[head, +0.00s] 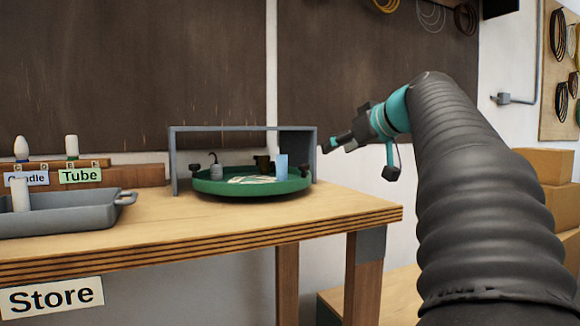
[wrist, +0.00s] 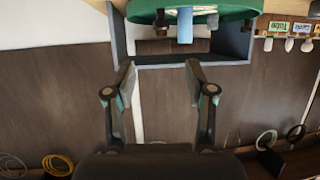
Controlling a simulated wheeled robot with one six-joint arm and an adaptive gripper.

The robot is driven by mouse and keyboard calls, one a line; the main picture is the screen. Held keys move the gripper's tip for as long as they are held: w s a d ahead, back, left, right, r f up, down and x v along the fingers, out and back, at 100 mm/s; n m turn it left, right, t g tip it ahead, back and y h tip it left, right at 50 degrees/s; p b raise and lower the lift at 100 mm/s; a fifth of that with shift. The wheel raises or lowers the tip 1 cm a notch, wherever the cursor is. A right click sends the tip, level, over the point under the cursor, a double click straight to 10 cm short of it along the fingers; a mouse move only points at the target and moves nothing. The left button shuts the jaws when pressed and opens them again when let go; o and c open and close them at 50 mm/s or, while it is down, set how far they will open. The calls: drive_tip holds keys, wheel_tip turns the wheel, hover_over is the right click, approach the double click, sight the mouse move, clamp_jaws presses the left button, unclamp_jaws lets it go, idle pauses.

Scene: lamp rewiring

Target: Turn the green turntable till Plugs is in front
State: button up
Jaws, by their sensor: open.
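The green turntable (head: 250,189) sits on the wooden bench inside a grey frame. On it are a light blue upright piece (head: 281,167), a small grey item with a hook (head: 216,172), a dark brown item (head: 262,164), dark knobs at the rim and a pale flat patch. I cannot read any Plugs label on it. My gripper (head: 338,144) is in the air to the right of the frame, apart from the turntable. In the wrist view my gripper (wrist: 160,70) has its fingers spread with nothing between them. The turntable (wrist: 228,8) shows there at the top edge, upside down.
The grey frame (head: 240,129) arches over the turntable, with a solid panel at its right. A grey tray (head: 75,222) and a rack with Candle and Tube (head: 80,176) labels stand at the left. Bare bench top lies in front of the turntable. Boxes (head: 548,165) are stacked at right.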

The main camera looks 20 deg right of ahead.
sight(305, 165)
drive_tip(key=x, duration=1.3)
drive_tip(key=shift+w+a+f, duration=0.15)
clamp_jaws()
